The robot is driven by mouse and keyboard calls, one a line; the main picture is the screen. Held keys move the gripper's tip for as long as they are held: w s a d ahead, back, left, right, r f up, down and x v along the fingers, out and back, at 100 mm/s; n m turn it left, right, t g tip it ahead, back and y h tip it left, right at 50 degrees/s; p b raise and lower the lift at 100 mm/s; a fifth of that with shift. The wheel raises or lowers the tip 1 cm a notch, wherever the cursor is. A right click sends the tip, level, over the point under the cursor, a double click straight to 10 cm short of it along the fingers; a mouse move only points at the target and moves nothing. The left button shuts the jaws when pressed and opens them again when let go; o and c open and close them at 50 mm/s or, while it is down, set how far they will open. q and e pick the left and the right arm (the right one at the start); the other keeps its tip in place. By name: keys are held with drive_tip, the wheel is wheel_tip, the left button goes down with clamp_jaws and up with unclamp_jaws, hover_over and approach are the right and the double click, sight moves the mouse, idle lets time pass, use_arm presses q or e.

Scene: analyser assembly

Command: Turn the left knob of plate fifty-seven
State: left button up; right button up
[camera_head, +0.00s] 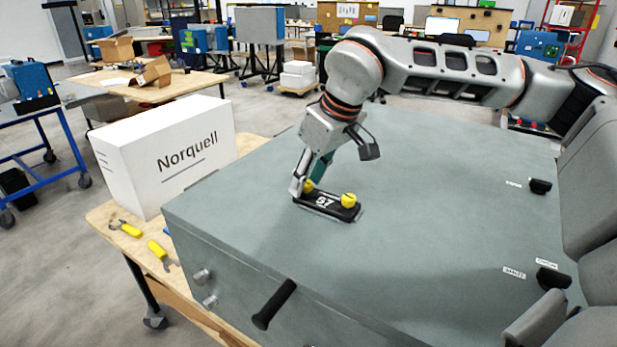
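Plate fifty-seven (325,202) is a small black plate marked 57 on the flat top of a large grey-green analyser case (420,230). It carries two yellow knobs: the left knob (308,186) and the right knob (348,200). My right gripper (308,183) reaches down to the left knob, with one finger on its left side and the other behind and to its right. The fingers partly cover the knob, and I cannot tell whether they press on it. The right knob stands free. My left gripper is not in view.
A white Norquell box (170,155) stands on the wooden table left of the case. Yellow-handled tools (160,252) lie near the table's edge. A black handle (274,304) sticks out of the case's front. Black fittings (540,186) with labels sit on its right side.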

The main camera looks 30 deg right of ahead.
drive_tip(key=shift+c, duration=0.3)
clamp_jaws()
drive_tip(key=shift+m, duration=0.5)
